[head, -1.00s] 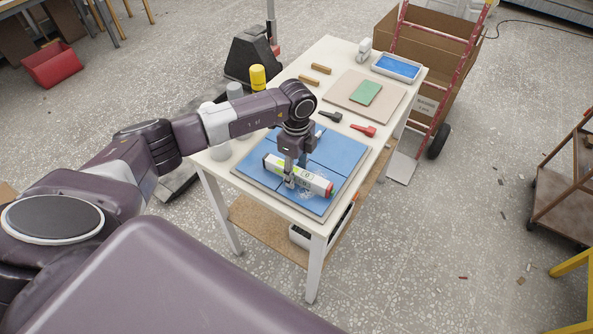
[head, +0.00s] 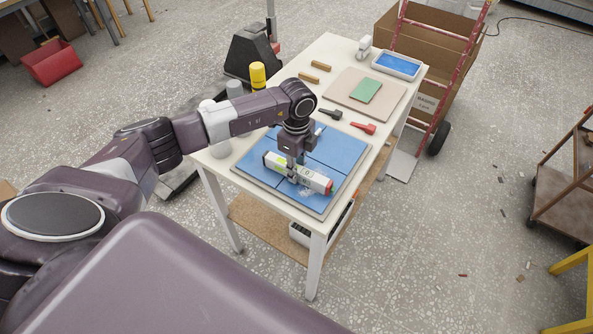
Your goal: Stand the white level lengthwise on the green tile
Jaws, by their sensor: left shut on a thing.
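The white level (head: 316,182) has red end caps and a yellow-green vial mark near its left end. It lies over the blue tiles (head: 341,150) near the front of the white table. My left gripper (head: 294,176) points down and is shut on the level around its middle. I cannot tell whether the level touches the tiles or is slightly above them. The green tile (head: 365,90) lies flat on a beige board (head: 384,101) toward the back right of the table, with nothing on it. My right gripper is not in view.
A black-handled tool (head: 331,114) and a red-handled tool (head: 363,128) lie between the blue tiles and the board. A blue-filled tray (head: 397,66), a white bottle (head: 364,47), two wooden-handled pieces (head: 321,66) and a yellow cylinder (head: 257,76) stand or lie around the table.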

